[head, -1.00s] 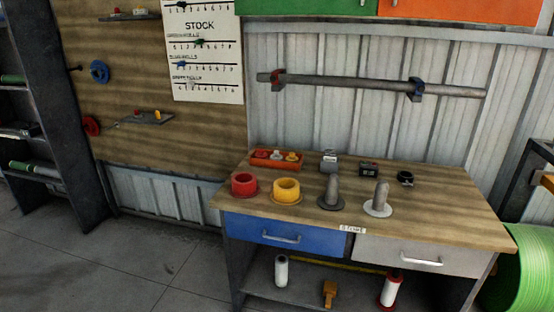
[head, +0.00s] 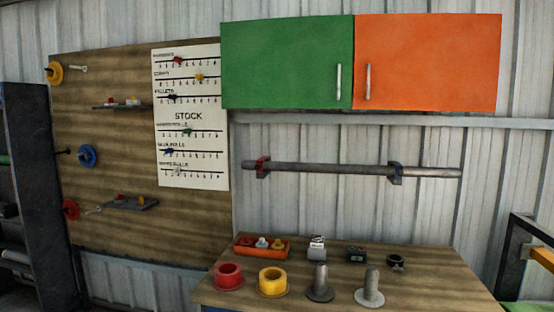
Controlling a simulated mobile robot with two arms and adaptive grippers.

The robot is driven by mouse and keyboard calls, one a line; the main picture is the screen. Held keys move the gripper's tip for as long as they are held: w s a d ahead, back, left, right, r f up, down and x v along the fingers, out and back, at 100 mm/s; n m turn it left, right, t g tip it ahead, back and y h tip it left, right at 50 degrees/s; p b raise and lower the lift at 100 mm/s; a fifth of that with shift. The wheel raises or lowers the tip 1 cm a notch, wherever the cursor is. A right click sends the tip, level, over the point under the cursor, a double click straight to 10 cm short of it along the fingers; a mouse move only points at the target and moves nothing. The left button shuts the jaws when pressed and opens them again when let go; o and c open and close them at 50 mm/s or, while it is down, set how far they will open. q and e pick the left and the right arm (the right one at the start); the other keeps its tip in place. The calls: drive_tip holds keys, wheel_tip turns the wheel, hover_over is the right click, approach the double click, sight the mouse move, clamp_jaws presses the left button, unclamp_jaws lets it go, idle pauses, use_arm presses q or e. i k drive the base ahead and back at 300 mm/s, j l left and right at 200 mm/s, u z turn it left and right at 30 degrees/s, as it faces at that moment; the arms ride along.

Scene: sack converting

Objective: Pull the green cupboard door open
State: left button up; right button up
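The green cupboard door (head: 283,65) is on the wall cupboard at the upper middle of the head view. It is shut, flush beside the orange door (head: 428,62). Its upright silver handle (head: 338,82) is near its lower right edge, close to the orange door's handle (head: 368,82). Neither of my grippers shows in the view.
Below the cupboard a grey bar (head: 330,169) runs along the wall on brackets. A wooden workbench (head: 440,281) holds rolls, posts and an orange tray (head: 262,254). A wooden board with a stock chart (head: 189,117) is at left. A dark shelf (head: 35,190) stands at far left.

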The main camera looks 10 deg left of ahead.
sight(300, 62)
drive_tip(key=i+j+z, duration=0.1)
drive_tip(key=i+j, duration=1.1)
drive_tip(key=j, duration=0.1)
